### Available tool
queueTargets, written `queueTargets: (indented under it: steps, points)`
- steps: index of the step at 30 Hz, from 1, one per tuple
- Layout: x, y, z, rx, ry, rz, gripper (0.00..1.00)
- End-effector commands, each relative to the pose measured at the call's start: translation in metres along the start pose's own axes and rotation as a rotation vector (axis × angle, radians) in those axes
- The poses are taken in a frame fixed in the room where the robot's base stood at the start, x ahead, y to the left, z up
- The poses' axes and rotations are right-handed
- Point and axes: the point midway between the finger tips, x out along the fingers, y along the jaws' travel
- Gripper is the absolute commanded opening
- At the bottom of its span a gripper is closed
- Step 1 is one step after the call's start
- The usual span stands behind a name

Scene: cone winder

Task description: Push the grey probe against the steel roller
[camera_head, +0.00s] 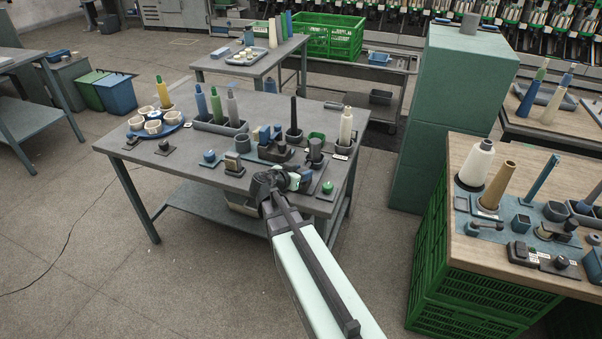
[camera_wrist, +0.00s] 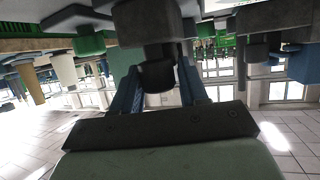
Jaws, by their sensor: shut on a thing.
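My gripper (camera_wrist: 158,85) shows in the wrist view as two blue fingers on either side of a dark grey cylindrical piece, which I take to be the grey probe (camera_wrist: 158,76). The fingers are shut on it. A wider dark grey block sits against its far end in that view, and I cannot tell whether they are one piece. In the head view my gripper (camera_head: 285,181) is low at the front right of the grey table (camera_head: 185,199), and its fingertips are mostly hidden by the wrist. I cannot pick out the steel roller with certainty in either view.
A green button (camera_head: 327,187) stands close right of my gripper. Small dark and blue fixtures crowd the table's right half behind it. A blue round tray (camera_head: 178,127) with cups is at the left. A wooden-topped bench (camera_head: 470,150) stands right.

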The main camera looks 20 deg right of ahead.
Motion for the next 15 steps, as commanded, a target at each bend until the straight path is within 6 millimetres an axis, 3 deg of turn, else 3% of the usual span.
queueTargets:
  steps: [3,9,15]
  points:
    - [0.0,0.003,0.0,0.001,-0.001,0.008,0.0]
    - [0.001,0.003,0.0,0.001,-0.001,0.01,0.0]
    - [0.023,-0.004,-0.009,0.003,-0.001,0.013,0.0]
